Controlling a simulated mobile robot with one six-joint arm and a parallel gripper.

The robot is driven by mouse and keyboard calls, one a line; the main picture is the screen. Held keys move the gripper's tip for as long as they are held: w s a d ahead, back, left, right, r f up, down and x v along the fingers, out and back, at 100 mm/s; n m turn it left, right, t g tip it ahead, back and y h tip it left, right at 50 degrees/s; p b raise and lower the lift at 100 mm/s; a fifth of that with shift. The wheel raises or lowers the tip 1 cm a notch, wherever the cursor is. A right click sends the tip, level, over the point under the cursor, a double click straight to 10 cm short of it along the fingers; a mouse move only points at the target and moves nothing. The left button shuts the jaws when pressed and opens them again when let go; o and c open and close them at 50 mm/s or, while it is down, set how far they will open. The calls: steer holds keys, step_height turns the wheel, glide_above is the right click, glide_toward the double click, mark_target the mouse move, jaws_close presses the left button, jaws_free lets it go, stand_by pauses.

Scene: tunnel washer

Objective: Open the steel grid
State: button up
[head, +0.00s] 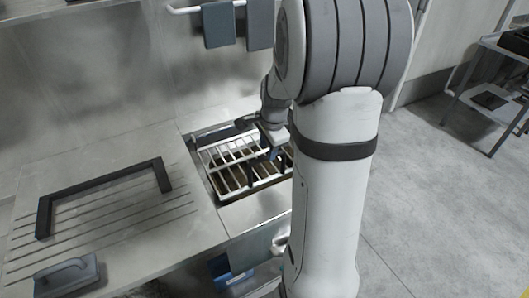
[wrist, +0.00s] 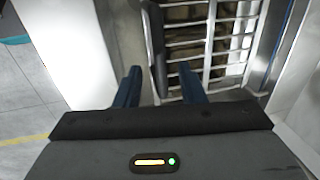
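The steel grid (head: 228,152) is a rack of pale bars over a recessed basin in the steel counter. In the wrist view the grid (wrist: 208,42) fills the upper right, with a dark upright bar like a handle (wrist: 156,40) along its left side. My gripper (head: 272,150) is low over the right part of the grid. In the wrist view its two blue fingers (wrist: 157,72) are apart, with the dark bar between them. Gaps show on both sides, so the fingers do not appear to press on it. My arm hides the grid's right end in the head view.
Left of the basin is a grooved drainboard (head: 110,215) with a black U-shaped frame (head: 100,190) and a grey handled block (head: 66,275). Grey cloths (head: 218,25) hang on a rail behind. A cart (head: 490,90) stands far right; the floor between is clear.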

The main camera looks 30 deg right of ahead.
mark_target(266, 157)
steer(key=shift+w+f, duration=0.15)
steer(key=shift+f, duration=0.65)
steer(key=shift+w+f, duration=0.15)
steer(key=shift+f, duration=0.6)
steer(key=shift+c, duration=0.3)
jaws_close()
